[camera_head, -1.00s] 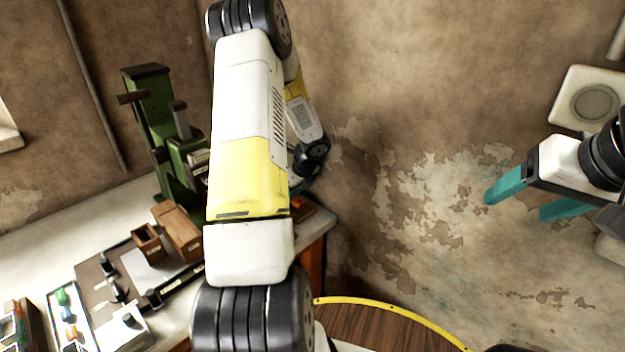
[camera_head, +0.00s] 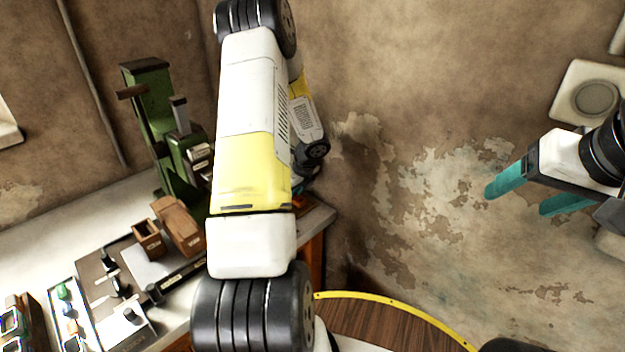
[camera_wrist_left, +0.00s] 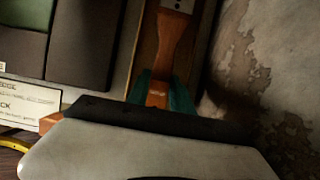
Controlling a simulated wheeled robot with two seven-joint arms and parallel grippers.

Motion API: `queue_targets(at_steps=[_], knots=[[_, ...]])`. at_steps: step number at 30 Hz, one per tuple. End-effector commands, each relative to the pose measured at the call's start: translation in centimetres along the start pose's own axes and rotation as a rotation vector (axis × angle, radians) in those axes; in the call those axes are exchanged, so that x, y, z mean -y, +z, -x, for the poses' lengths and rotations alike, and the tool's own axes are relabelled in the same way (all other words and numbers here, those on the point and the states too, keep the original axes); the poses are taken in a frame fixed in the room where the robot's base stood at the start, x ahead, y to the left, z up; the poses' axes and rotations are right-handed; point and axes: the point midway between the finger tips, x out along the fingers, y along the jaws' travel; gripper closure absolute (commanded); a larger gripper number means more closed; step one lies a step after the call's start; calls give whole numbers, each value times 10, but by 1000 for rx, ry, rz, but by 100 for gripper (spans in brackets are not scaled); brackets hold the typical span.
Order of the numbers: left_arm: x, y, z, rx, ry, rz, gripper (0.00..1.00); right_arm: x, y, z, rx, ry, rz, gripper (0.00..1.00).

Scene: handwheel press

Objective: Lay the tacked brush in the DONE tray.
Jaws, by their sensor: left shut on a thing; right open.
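The brush shows in the left wrist view, with an orange-brown wooden handle (camera_wrist_left: 175,38) and a pale metal part at the top edge; its bristles are out of frame. My left gripper (camera_wrist_left: 162,93) has its teal fingers shut on the handle's end. Behind the brush is a brown surface with raised edges (camera_wrist_left: 146,48), seemingly the tray; no DONE label is readable, and I cannot tell whether the brush touches it. In the head view my left arm hides most of this bench corner. My right gripper (camera_head: 518,194) is open and empty, out by the wall at right.
A green press (camera_head: 150,110) stands at the back of the bench. Wooden boxes (camera_head: 178,226), a dark board with small tools and a white strip of coloured pieces (camera_head: 66,315) lie at left. The left wrist view shows dark compartments (camera_wrist_left: 83,45) and a white label card (camera_wrist_left: 30,104).

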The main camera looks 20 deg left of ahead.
Motion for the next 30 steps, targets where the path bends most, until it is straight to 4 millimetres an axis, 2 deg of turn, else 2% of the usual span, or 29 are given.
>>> queue_targets(at_steps=[1, 4, 5, 16, 25, 30], knots=[[0, 0, 0, 1, 0, 1, 71, 0, 0, 0, 0, 0, 0, 31], [0, 0, 0, 1, 0, 1, 52, 0, 0, 0, 0, 0, 0, 31], [0, 0, 0, 0, 0, 1, 48, 0, 0, 0, 0, 0, 0, 31], [0, 1, 5, 1, -1, 1, 48, 0, 0, 0, 0, 0, 0, 31], [1, 1, 54, 2, -3, 2, 48, 0, 0, 0, 0, 0, 0, 31], [0, 0, 73, 1, -1, 1, 48, 0, 0, 0, 0, 0, 0, 31]])
